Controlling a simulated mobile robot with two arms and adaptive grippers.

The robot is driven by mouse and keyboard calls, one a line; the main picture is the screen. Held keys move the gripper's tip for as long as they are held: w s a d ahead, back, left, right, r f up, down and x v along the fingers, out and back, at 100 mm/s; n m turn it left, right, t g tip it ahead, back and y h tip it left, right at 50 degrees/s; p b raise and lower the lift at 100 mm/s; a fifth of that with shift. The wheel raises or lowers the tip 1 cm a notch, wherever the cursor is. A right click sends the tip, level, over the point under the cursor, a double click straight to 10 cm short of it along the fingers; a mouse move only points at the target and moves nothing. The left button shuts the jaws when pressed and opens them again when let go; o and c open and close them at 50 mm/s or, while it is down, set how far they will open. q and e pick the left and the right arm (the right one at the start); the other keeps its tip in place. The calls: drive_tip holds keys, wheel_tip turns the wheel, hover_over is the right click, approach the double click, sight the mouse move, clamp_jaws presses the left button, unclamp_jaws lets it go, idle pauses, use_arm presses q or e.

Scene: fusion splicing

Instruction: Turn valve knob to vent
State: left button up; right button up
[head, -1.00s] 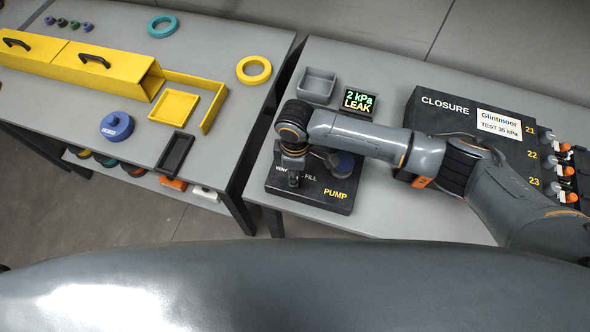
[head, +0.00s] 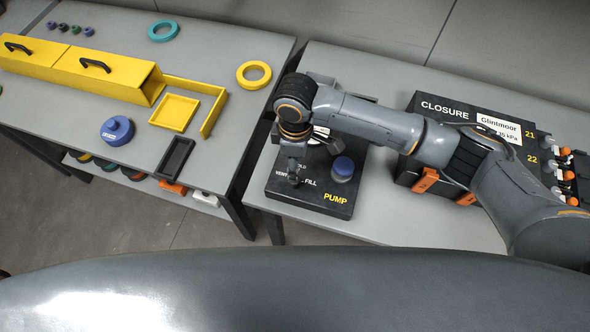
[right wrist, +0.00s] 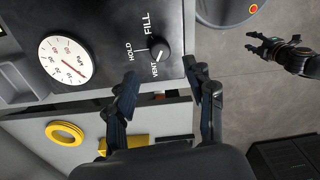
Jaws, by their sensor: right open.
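The black pump box (head: 318,205) stands on the right table, with a blue cap (head: 343,168) on top. In the right wrist view, a black valve knob (right wrist: 158,49) sits among the labels HOLD, FILL and VENT; I cannot tell for certain which its mark points at. My right gripper (head: 293,180) is over the box's left part and hides the knob in the head view. In the right wrist view my right gripper (right wrist: 160,88) is open and empty, its fingertips apart from the knob. My left gripper (right wrist: 258,45) shows there, open and empty, over the floor.
A round dial gauge (right wrist: 66,63) is beside the knob. The black closure box (head: 445,108) stands to the right, under my right arm. The left table holds a yellow box (head: 95,68), a blue lidded pot (head: 117,130) and rings. A gap separates the tables.

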wheel_tip(320, 180, up, 4)
drive_tip(key=shift+r, duration=0.1)
idle(0.7)
